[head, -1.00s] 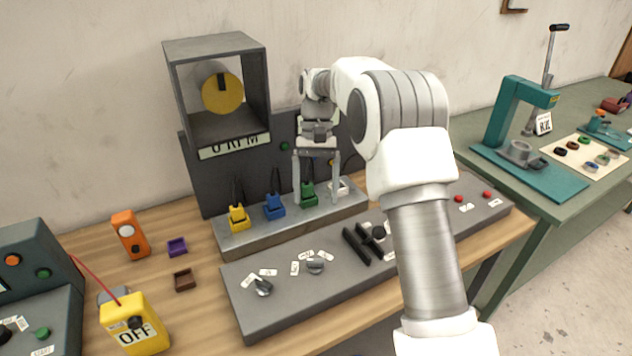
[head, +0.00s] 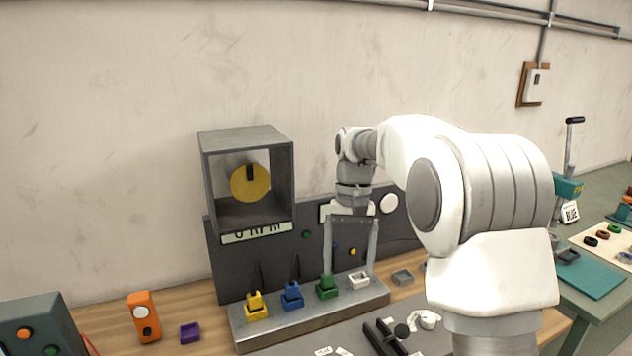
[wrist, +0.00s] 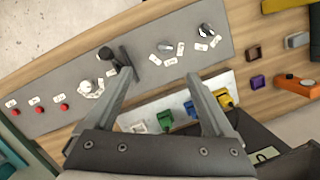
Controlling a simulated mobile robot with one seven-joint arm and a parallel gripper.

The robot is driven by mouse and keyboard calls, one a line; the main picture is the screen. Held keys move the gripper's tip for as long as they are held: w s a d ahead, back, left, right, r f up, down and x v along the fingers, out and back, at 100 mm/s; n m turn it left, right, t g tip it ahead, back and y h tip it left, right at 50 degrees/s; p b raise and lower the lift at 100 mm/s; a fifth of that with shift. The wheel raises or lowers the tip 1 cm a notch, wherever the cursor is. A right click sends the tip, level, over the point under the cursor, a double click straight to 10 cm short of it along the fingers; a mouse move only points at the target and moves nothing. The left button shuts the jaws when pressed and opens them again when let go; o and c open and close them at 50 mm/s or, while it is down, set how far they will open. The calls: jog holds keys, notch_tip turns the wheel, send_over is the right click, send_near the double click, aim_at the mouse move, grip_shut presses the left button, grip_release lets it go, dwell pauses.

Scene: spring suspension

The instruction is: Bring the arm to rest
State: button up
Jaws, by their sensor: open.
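My arm reaches over the bench from the right side of the head view. My gripper (head: 349,272) points down in front of the dark back panel, above the grey ledge with the coloured connectors. Its two fingers are wide apart with nothing between them. In the wrist view my gripper (wrist: 160,95) is also open and empty, and the grey control panel (wrist: 150,60) shows beyond the fingertips. The fingers overlap the green connector (head: 327,286) and the white socket (head: 359,281) in the head view; I cannot tell the exact gap.
A box frame with a yellow disc (head: 250,183) stands above the back panel. Yellow (head: 256,306) and blue (head: 292,296) connectors stand on the ledge. An orange device (head: 144,317) and a purple tray (head: 190,333) lie at left. A teal press base (head: 590,279) is on the right table.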

jog(key=s+d+r+t, duration=0.2)
jog(key=s+r, duration=0.2)
jog(key=s, duration=0.3)
jog(key=s+d+r+t, duration=0.2)
jog(key=s+r, duration=0.2)
jog(key=s, duration=0.3)
jog(key=s+d+f+t, duration=0.1)
jog(key=s+f+t, duration=0.1)
jog(key=s, duration=0.4)
jog(key=s+d+f+n+t, duration=0.1)
jog(key=s+d+f+t, duration=0.1)
jog(key=s, duration=0.3)
jog(key=shift+s, duration=0.4)
